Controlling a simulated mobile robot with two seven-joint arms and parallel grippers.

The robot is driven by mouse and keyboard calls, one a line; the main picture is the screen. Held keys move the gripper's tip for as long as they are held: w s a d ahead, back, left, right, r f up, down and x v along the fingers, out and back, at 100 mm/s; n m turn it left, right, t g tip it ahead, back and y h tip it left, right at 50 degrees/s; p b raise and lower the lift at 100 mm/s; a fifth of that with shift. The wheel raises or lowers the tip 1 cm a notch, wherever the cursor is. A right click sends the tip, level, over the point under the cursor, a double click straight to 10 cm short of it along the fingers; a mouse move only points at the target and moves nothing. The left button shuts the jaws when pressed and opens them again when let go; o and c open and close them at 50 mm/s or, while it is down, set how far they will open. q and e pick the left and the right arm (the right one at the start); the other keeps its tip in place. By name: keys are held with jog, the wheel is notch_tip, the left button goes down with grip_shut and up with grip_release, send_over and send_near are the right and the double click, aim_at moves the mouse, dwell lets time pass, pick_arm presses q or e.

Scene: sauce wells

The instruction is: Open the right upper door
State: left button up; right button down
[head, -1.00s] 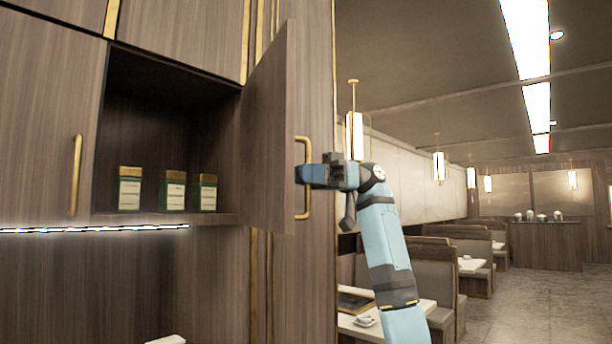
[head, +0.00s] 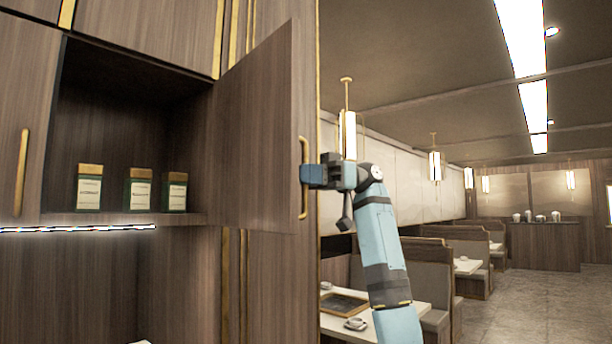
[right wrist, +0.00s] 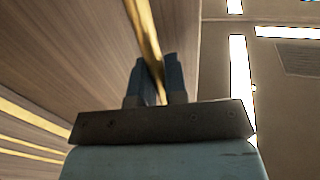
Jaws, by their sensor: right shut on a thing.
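The right upper door (head: 258,130) is brown wood and stands swung open on the right side of the cupboard. Its gold bar handle (head: 305,205) is upright near the door's free edge. My right gripper (head: 306,174) is shut on this handle. In the right wrist view the gold handle (right wrist: 145,35) runs between the two fingers of my right gripper (right wrist: 156,75). The open compartment (head: 110,120) shows its dark inside. My left gripper is not in view.
Three green jars with wooden lids, one being the middle jar (head: 139,190), stand on the compartment floor. The left upper door (head: 20,100) is shut, with a gold handle (head: 20,172). A table (head: 408,298) and booth seats (head: 432,275) lie right of the cabinet.

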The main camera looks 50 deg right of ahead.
dwell(0.3)
jog(key=c, duration=1.2)
grip_release()
jog(key=b+v, duration=0.1)
jog(key=v, duration=1.2)
jog(key=shift+s+d+b, duration=0.15)
jog(key=shift+d+b, duration=0.2)
